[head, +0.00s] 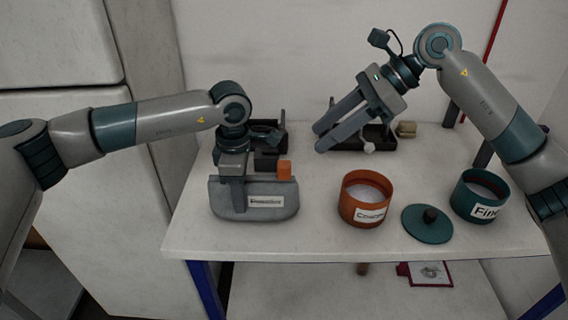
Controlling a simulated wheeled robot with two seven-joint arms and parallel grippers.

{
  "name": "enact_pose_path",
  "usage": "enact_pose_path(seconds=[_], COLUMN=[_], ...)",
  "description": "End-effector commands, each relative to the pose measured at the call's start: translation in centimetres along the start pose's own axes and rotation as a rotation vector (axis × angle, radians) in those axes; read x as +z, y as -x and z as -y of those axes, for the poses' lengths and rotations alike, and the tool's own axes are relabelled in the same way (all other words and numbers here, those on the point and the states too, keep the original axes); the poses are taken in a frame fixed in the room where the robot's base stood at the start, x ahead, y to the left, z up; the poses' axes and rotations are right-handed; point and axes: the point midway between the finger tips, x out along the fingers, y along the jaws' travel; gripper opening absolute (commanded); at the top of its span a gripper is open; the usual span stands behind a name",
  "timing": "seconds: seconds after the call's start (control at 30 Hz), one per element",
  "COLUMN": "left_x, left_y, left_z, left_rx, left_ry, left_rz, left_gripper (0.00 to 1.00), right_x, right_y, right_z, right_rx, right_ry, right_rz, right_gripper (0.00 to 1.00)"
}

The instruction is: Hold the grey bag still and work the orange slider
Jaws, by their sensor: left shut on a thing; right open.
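The grey bag (228,208) stands on the left part of the table with a white label on its front. The orange slider (284,170) is a small block at the bag's top edge, right of my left gripper. My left gripper (232,190) points down and is shut on the bag's top left part; its fingertips partly cover the bag there. My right gripper (322,138) is open and empty, above the back middle of the table, up and right of the slider and apart from it.
An orange labelled pot (349,207) and a teal labelled pot (465,205) stand open on the right, with a teal lid (427,224) between them. Dark trays (349,142) sit at the back. The table (315,235) is clear between the bag and the orange pot.

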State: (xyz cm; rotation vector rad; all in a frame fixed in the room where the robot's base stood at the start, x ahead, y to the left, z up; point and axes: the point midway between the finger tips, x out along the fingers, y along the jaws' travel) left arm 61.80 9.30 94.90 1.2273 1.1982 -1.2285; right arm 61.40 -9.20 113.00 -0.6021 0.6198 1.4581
Motion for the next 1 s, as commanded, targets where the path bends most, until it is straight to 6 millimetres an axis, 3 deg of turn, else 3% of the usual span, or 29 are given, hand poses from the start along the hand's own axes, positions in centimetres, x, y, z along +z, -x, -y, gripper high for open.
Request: enact_pose_path(seconds=[0.27,0.47,1.0], left_x=[0.0,0.0,0.0], left_y=[0.1,0.1,0.1], left_z=[0.0,0.0,0.0], left_rx=[0.001,0.001,0.001], left_ry=[0.000,0.000,0.000], left_rz=[0.001,0.001,0.001], left_gripper=[0.00,0.00,0.00], right_x=[0.0,0.0,0.0], right_y=[-0.3,-1.9,-10.2], right_z=[0.0,0.0,0.0], right_rx=[0.001,0.002,0.003], right_ry=[0.000,0.001,0.001], right_rz=[-0.001,-0.001,-0.001], right_gripper=[0.42,0.42,0.42])
